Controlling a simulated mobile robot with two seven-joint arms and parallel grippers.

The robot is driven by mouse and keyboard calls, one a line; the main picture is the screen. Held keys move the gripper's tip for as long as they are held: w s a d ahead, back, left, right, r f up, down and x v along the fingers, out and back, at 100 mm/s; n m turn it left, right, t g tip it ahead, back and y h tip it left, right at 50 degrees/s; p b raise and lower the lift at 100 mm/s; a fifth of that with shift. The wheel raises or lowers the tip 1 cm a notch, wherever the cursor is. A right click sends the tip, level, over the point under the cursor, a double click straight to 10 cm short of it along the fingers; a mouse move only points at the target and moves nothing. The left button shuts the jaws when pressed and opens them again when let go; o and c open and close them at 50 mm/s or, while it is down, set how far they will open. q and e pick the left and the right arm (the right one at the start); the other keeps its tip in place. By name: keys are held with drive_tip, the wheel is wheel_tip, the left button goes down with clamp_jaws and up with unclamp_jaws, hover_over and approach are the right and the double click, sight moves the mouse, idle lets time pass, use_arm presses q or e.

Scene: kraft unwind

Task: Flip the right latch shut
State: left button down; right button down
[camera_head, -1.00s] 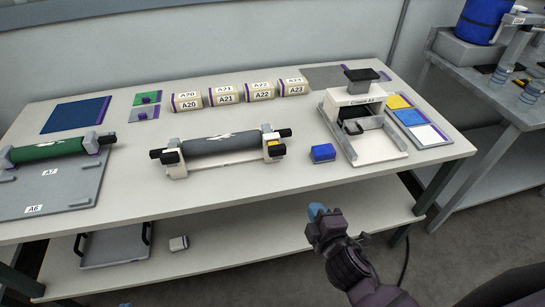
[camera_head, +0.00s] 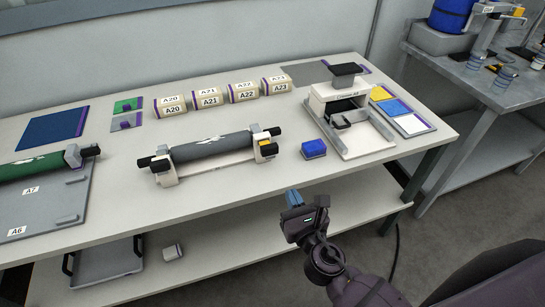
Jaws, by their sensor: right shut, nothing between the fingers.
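A dark grey roll (camera_head: 212,148) rests across a white unwind stand (camera_head: 220,168) in the middle of the table. The left end (camera_head: 161,168) has a similar black latch. I cannot tell from here whether either latch is fully closed. My right gripper (camera_head: 294,198) is shut and empty, in front of the table's front edge, below and right of the stand and apart from it. My left gripper is out of view.
A blue block (camera_head: 314,148) lies right of the stand. A white press-like device (camera_head: 345,125) stands further right. Labelled boxes (camera_head: 210,98) line the back. A green roll on a grey board (camera_head: 45,205) is at left. Bare table lies in front of the stand.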

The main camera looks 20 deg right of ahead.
drive_tip(key=shift+w, duration=0.1)
idle(0.3)
approach(270, 150)
drive_tip(key=w, duration=0.2)
drive_tip(key=w+p, duration=0.1)
drive_tip(key=w, duration=0.2)
drive_tip(key=shift+w+a+f, duration=0.1)
drive_tip(key=shift+w+f, duration=0.1)
drive_tip(key=shift+w, duration=1.1)
drive_tip(key=w, duration=0.4)
drive_tip(key=shift+a+f+b, duration=0.1)
drive_tip(key=shift+b, duration=0.3)
drive_tip(key=shift+w, duration=0.2)
drive_tip(key=shift+r, duration=0.25)
